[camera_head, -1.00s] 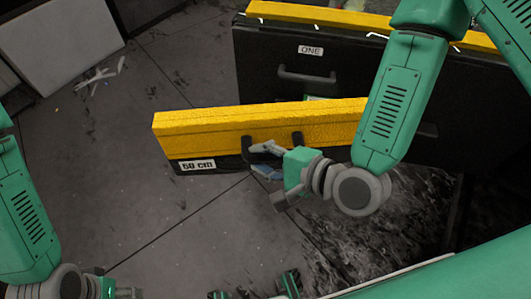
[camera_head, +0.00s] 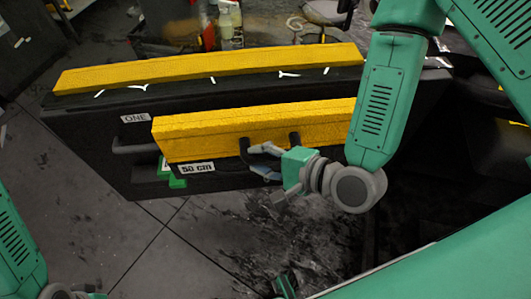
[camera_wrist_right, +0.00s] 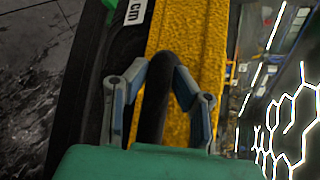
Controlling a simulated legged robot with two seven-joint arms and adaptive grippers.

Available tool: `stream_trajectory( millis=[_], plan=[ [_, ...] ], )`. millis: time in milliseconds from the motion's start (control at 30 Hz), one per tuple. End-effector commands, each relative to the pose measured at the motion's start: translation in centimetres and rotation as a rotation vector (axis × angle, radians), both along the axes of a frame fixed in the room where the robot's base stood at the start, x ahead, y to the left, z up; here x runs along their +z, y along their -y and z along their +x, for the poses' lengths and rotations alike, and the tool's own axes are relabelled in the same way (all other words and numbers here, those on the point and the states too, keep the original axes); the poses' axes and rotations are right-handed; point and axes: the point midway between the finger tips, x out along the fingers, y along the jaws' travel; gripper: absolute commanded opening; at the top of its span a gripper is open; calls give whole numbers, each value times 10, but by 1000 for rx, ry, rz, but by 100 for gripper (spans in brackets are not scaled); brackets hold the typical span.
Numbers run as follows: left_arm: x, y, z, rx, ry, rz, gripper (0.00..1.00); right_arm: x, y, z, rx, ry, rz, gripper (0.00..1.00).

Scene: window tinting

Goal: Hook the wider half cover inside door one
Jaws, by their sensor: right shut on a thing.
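The half cover (camera_head: 215,135) is a long yellow bar over a dark lower part, with a "50 cm" label. It is in the middle of the head view, roughly level. My right gripper (camera_head: 265,160) is shut on its black handle; the wrist view shows both fingers (camera_wrist_right: 155,95) around that handle. Door one (camera_head: 85,125) is a dark panel with an "ONE" label, a bar handle and a yellow strip along its top. The cover overlaps its front in the picture; I cannot tell whether they touch. My left arm shows at the lower left, its fingers out of frame.
Bottles (camera_head: 230,25) and clutter stand behind the door. The dark, stained tile floor (camera_head: 110,225) is open at the lower left.

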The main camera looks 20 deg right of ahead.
Motion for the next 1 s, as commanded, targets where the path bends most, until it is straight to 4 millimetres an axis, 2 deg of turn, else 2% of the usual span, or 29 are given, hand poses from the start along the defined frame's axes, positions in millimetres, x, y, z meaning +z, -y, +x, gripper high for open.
stream_trajectory(
  millis=[533, 1000],
  plan=[
    [0, 0, 0, 1, -1, 0, 63, -1, 12, 1, -4, 17, -1, 0],
    [2, 0, 0, 0, -1, 0, 63, -1, 17, 31, -3, 20, -1, 0]
  ],
)
